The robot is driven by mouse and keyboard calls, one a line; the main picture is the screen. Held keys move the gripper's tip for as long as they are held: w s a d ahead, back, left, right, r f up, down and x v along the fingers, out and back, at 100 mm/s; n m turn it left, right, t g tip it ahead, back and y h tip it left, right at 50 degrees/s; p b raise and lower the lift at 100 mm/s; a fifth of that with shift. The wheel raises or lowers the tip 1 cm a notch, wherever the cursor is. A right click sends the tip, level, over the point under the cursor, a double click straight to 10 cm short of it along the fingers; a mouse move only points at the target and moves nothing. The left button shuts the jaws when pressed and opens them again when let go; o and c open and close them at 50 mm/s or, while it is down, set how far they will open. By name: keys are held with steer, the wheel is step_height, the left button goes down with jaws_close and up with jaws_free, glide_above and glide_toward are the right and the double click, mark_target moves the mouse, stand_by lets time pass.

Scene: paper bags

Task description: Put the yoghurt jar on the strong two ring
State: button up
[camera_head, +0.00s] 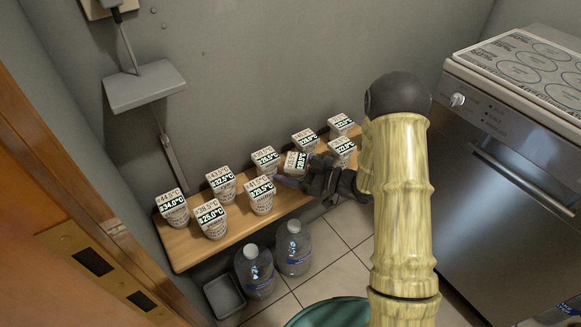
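Several white yoghurt jars stand in two rows on a wooden shelf, each with a temperature label. Back-row jars include the leftmost jar (172,207) and the far right jar (341,126). Front-row jars include one at left (212,219) and one in the middle (260,195). My dark gripper (291,180) is at the front row, right against a jar (297,163) whose lower part it hides. I cannot tell whether the fingers are closed on that jar. The hob (535,66) on the right shows several marked rings; their lettering is too small to read.
The wooden shelf (190,250) runs along the grey wall. Two clear bottles (255,272) (294,247), a grey tray (224,296) and a green round container (333,314) are on the floor. A wall-mounted grey plate (145,86) and a wooden door (60,200) are at left.

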steer(key=shift+r, duration=0.1)
steer(key=shift+d+r, duration=0.1)
steer(key=shift+r, duration=0.05)
steer(key=p+v, duration=0.3)
steer(key=v, duration=0.9)
